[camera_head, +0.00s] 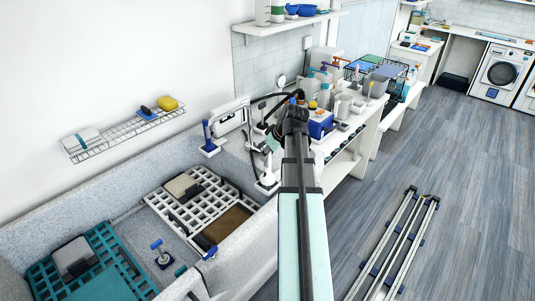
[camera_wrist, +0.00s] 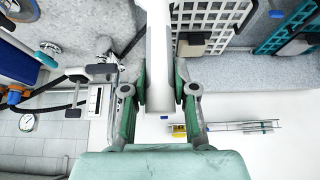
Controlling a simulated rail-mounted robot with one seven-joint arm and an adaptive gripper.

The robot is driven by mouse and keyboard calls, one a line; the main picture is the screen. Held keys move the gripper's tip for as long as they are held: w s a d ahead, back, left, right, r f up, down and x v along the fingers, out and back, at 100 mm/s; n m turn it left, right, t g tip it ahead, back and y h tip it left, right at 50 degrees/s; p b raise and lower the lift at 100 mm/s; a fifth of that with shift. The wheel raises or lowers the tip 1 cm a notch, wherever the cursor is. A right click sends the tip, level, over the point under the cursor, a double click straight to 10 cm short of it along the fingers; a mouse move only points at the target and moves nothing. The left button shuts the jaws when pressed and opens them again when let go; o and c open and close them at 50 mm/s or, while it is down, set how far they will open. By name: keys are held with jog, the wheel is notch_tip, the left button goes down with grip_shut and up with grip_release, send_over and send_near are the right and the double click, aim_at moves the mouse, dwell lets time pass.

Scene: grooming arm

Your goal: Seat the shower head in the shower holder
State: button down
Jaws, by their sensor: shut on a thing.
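My gripper (camera_wrist: 160,95) is shut on a white, bar-like piece, which I take to be the shower head (camera_wrist: 158,45). The piece lies between the two green fingers and runs out of the top of the wrist view. Its far end is cut off, so I cannot see its whole shape. In the head view my own arm hides the fingertips and most of what they hold. A white wall fixture (camera_head: 230,119) is left of the arm, and it also shows in the wrist view (camera_wrist: 95,101). I cannot pick out the shower holder with certainty.
A tub with a white grid (camera_head: 205,185) and a teal grid (camera_head: 110,250) lies at lower left. A wire wall shelf (camera_head: 125,129) holds a yellow item (camera_head: 167,103). A dark hose (camera_wrist: 55,108) curves near the fixture. A crowded counter (camera_head: 368,120) stands right of my arm.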

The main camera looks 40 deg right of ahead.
jog(key=shift+f+b, duration=1)
jog(key=shift+f, duration=0.7)
jog(key=c, duration=0.8)
grip_release()
jog(key=shift+c, duration=0.2)
jog(key=shift+s+r, duration=0.1)
jog(key=shift+r, duration=0.05)
jog(key=v, duration=1.1)
jog(key=shift+r, duration=0.35)
jog(key=shift+s, duration=0.15)
